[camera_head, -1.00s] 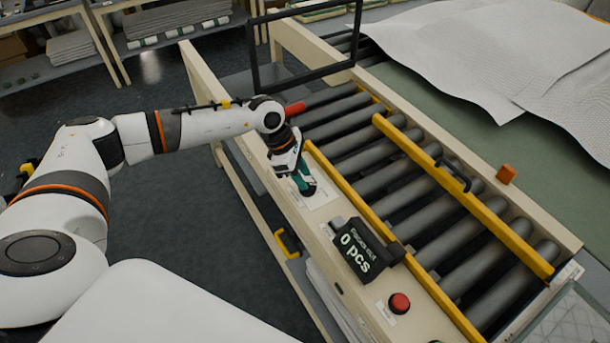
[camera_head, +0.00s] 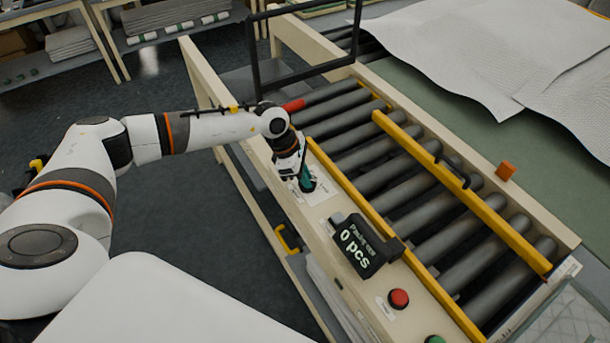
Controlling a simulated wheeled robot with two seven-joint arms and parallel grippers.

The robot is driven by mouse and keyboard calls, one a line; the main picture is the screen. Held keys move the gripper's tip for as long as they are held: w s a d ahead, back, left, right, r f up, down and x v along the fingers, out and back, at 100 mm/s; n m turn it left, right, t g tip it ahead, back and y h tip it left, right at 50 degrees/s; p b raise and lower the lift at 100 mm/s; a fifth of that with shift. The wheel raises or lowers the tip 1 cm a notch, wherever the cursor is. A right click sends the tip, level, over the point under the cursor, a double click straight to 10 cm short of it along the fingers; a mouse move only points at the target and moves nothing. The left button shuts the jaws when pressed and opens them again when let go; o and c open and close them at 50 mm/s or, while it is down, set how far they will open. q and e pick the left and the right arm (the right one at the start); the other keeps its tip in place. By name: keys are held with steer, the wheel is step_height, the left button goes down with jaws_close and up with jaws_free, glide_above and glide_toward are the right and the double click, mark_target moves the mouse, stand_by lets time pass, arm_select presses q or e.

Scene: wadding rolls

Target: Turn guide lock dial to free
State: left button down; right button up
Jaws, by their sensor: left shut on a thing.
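My left gripper (camera_head: 304,183) points down onto the cream side rail of the roller conveyor. The yellow guide bar (camera_head: 455,190) with a black handle (camera_head: 453,172) lies across the rollers. My right gripper is not in view.
A black counter display (camera_head: 363,247) reading "0 pcs" stands on the rail near the dial. A red button (camera_head: 398,298) and a green button (camera_head: 435,339) sit closer to me. A black frame (camera_head: 305,50) stands behind. White wadding sheets (camera_head: 480,55) lie on the green table.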

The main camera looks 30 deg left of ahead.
arm_select(q)
steer(key=shift+n, duration=0.3)
steer(key=n+t+b, duration=0.1)
steer(key=n, duration=0.2)
steer(key=shift+s+f+y, duration=0.1)
steer(key=shift+y, duration=0.2)
steer(key=n+t+y+b, duration=0.1)
steer(key=n+b, duration=0.1)
steer(key=n, duration=0.1)
steer(key=shift+d+f+n, duration=0.1)
steer(key=shift+d+n, duration=0.05)
steer(key=shift+n, duration=0.15)
steer(key=n+y+b, duration=0.1)
steer(key=n+b, duration=0.1)
steer(key=n+t+y+b, duration=0.1)
steer(key=n+b, duration=0.2)
steer(key=shift+d+b, duration=0.1)
steer(key=shift+b, duration=0.25)
steer(key=shift+d+r+n+y+b, duration=0.15)
steer(key=shift+n+y+b, duration=0.55)
steer(key=shift+n+b, duration=0.95)
steer(key=shift+n, duration=0.35)
steer(key=c, duration=1.5)
jaws_free()
steer(key=shift+s, duration=0.1)
steer(key=shift+o, duration=0.2)
